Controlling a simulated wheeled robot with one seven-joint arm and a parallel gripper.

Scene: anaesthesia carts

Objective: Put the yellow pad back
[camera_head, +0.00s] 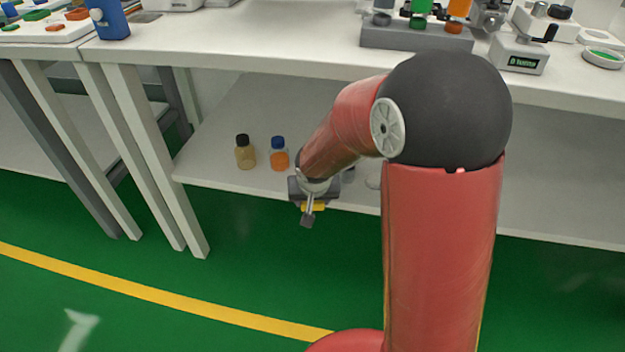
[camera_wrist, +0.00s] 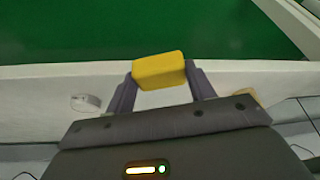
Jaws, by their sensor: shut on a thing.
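The yellow pad (camera_wrist: 158,71) is a small block held between the two dark fingers of my gripper (camera_wrist: 161,82) in the wrist view. My gripper (camera_head: 312,207) is shut on it. In the head view only a bit of the yellow pad (camera_head: 318,207) shows at my gripper, in front of the lower shelf's front edge. The rest of the pad is hidden there by the gripper. Green floor lies behind the pad in the wrist view.
The lower white shelf (camera_head: 225,170) holds an amber bottle with a black cap (camera_head: 245,155) and an orange bottle with a blue cap (camera_head: 280,158), left of my gripper. The white tabletop (camera_head: 270,45) is above. A white table leg (camera_head: 160,165) stands at left.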

